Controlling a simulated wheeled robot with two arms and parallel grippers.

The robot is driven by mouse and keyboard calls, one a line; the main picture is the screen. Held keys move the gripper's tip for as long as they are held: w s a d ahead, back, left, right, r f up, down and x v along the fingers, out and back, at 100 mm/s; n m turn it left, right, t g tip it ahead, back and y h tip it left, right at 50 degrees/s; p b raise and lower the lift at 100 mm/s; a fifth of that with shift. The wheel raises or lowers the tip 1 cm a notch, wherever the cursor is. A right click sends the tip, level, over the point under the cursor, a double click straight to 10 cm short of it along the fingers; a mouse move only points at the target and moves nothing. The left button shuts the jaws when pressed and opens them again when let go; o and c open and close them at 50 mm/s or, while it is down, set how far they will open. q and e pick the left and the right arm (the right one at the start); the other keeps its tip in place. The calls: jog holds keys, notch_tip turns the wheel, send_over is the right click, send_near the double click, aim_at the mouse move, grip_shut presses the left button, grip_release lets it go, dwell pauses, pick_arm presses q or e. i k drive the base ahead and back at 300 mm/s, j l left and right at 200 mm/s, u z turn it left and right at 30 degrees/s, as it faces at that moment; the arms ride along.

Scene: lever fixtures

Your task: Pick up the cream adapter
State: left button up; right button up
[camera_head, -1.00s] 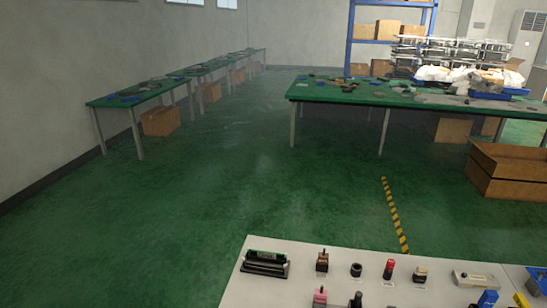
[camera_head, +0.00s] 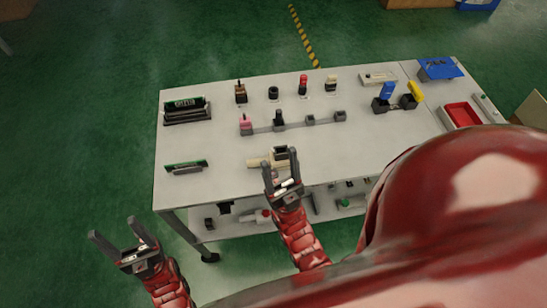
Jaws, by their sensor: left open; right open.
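Two cream pieces lie on the white table (camera_head: 215,135), and I cannot tell which is the adapter. One is a small cream piece with a dark base (camera_head: 331,82), standing at the right end of the back row. The other is a cream part with a black block (camera_head: 258,163) near the table's front edge. My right gripper (camera_head: 280,160) is open at this front part and overlaps it in the picture, hiding some of it. Contact cannot be told. My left gripper (camera_head: 114,228) is open and empty, left of the table over the green floor.
A brown-black piece (camera_head: 240,93), a black ring (camera_head: 273,92) and a red-topped piece (camera_head: 303,85) share the back row. A grey rail (camera_head: 295,123) carries a pink block (camera_head: 246,124). Blue and yellow levers stand right. My red arm covers the front right.

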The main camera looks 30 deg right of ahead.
aim_at(278, 157)
jog(key=k+l, duration=0.1)
jog(key=l, duration=0.3)
jog(key=k+l, duration=0.1)
jog(key=l, duration=0.35)
jog(key=k+l, duration=0.1)
jog(key=l, duration=0.3)
jog(key=u, duration=0.05)
